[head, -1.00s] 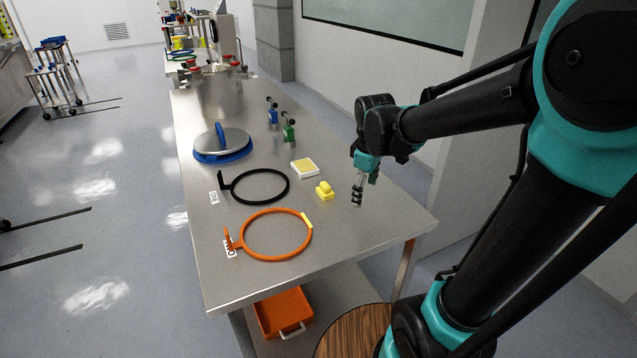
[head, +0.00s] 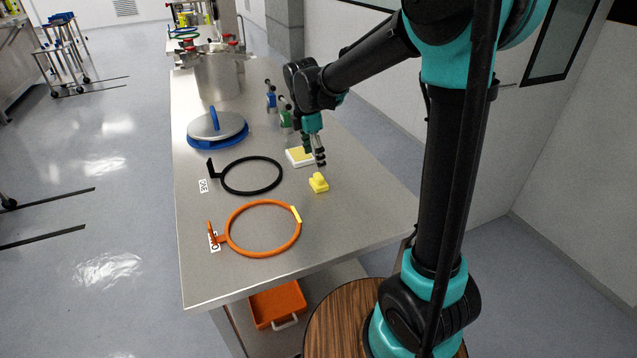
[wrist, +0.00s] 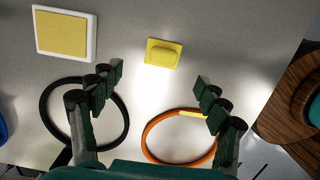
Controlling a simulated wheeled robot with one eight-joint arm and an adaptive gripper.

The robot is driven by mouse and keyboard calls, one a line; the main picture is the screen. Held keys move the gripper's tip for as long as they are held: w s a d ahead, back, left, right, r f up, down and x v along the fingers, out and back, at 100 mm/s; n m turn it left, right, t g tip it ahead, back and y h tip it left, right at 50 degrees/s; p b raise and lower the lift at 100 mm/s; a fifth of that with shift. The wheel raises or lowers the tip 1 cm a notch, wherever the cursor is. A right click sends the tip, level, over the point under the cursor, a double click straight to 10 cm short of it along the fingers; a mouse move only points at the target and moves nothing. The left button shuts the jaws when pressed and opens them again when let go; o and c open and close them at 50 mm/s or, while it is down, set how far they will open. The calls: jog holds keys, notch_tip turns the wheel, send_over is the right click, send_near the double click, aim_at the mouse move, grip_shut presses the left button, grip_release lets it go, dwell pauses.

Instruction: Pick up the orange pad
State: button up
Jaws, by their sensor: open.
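No clearly orange pad shows. A small yellow block (head: 319,183) with a raised grip lies on the steel table; it also shows in the wrist view (wrist: 163,52), ahead of and between the fingers. A flat yellow pad (head: 301,153) lies in a white square tray behind it, at top left in the wrist view (wrist: 65,33). An orange ring (head: 230,217) with a yellow strip lies at the table's front. My gripper (head: 319,160) is open and empty, pointing down above the table near the yellow block. In the wrist view the fingers (wrist: 158,78) stand wide apart.
A black ring (head: 224,186) lies left of the block. A blue-rimmed lid (head: 217,131), a steel pot (head: 217,77) and blue and green handled items (head: 271,97) stand farther back. An orange bin (head: 277,304) sits below. The table's right front is clear.

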aim_at(318, 176)
jog(key=shift+d+f, duration=0.25)
jog(key=shift+f, duration=1.1)
jog(key=shift+d+f, duration=0.2)
jog(key=shift+f, duration=1.2)
jog(key=shift+d+f, duration=0.25)
jog(key=shift+f, duration=1.1)
jog(key=c, duration=1.3)
jog(key=shift+c, duration=0.2)
jog(key=shift+r, duration=0.1)
notch_tip(318, 176, up, 20)
jog(key=shift+f, duration=0.1)
jog(key=o, duration=0.6)
jog(key=c, duration=0.4)
